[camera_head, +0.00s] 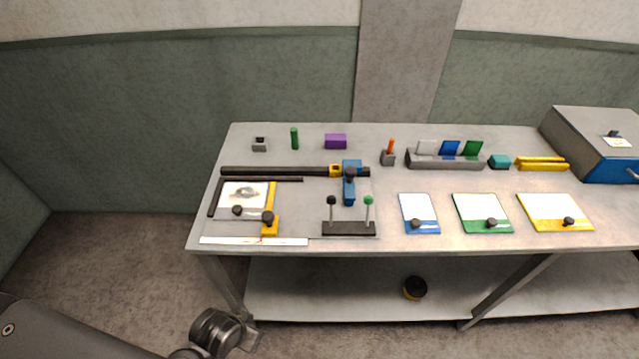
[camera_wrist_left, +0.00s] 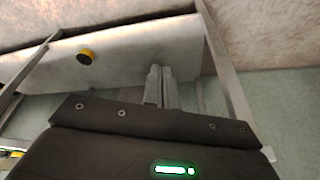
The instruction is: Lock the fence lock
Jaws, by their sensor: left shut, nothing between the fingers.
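A dark rail (camera_head: 275,171) runs along the left half of the table. A blue fence block (camera_head: 349,192) sits at its right end, with a dark round knob (camera_head: 351,173) on top. A small yellow block (camera_head: 335,170) is on the rail just left of it. I cannot tell which of these parts is the fence lock, or its state. My left gripper (camera_head: 250,340) is low in front of the table's left leg, well away from the rail. In the left wrist view its fingers (camera_wrist_left: 161,88) are together and empty. My right gripper is not in view.
Left of the fence are a white sheet in a dark frame and a yellow bar (camera_head: 271,208) with dark knobs. A two-post stand (camera_head: 349,229) is in front. Coloured plates and a blue-grey box (camera_head: 595,140) are right. A yellow-black roll (camera_head: 415,288) lies on the lower shelf.

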